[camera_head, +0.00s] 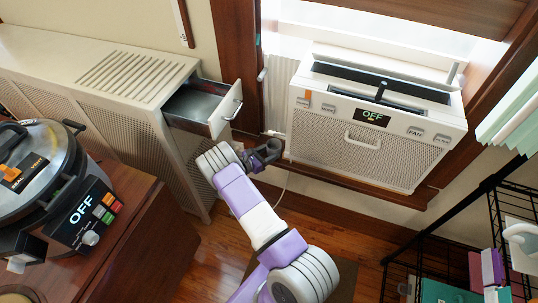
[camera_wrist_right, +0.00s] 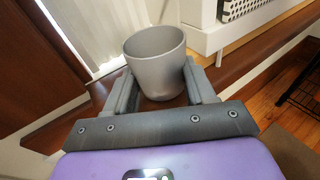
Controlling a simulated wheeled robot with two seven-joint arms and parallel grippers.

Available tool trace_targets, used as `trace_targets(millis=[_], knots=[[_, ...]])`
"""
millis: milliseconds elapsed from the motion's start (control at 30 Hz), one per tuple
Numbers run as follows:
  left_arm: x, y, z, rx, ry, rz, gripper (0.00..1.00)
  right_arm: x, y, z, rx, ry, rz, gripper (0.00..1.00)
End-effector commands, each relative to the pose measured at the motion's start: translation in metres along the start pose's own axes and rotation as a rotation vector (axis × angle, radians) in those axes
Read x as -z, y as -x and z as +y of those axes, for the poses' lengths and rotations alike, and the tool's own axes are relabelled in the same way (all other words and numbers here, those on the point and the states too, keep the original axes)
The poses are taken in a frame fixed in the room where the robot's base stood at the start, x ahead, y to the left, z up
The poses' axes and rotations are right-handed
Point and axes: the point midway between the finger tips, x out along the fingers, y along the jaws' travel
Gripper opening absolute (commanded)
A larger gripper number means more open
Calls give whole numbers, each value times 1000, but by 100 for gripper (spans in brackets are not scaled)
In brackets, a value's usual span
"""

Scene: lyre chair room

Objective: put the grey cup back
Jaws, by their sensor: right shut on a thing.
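The grey cup (camera_wrist_right: 155,60) shows in the right wrist view, a plain tapered cup, upright with its mouth toward the camera. My right gripper (camera_wrist_right: 160,82) has a finger on each side of it and is shut on it. In the head view the right gripper (camera_head: 264,156) is at the wooden window ledge, just left of the white window unit and right of the open drawer. I cannot make out the cup clearly there. I cannot tell whether the cup rests on the ledge or is held just above it. My left gripper is not in view.
The drawer (camera_head: 197,104) of the white radiator cabinet (camera_head: 112,75) stands open. The white window unit (camera_head: 362,150) reads OFF. A pressure cooker (camera_head: 38,170) stands on the wooden table at left. A black wire rack (camera_head: 450,245) is at lower right. Floor between is clear.

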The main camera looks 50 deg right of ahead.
Motion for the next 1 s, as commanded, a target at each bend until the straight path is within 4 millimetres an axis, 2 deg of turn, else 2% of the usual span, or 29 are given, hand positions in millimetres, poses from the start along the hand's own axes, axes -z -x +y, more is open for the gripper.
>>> trace_targets(millis=[400, 433, 567, 967, 1000], knots=[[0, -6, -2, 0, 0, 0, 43, 8, -1, 0, 0, -1, -1, 22], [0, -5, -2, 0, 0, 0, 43, 7, -1, 0, 0, -1, -1, 59], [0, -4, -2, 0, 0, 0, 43, 6, 0, 0, 0, -1, -1, 79], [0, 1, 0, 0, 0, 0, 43, 0, 0, 0, 0, -1, -1, 80], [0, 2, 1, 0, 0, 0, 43, 1, 6, 1, -3, -1, 0, 80]])
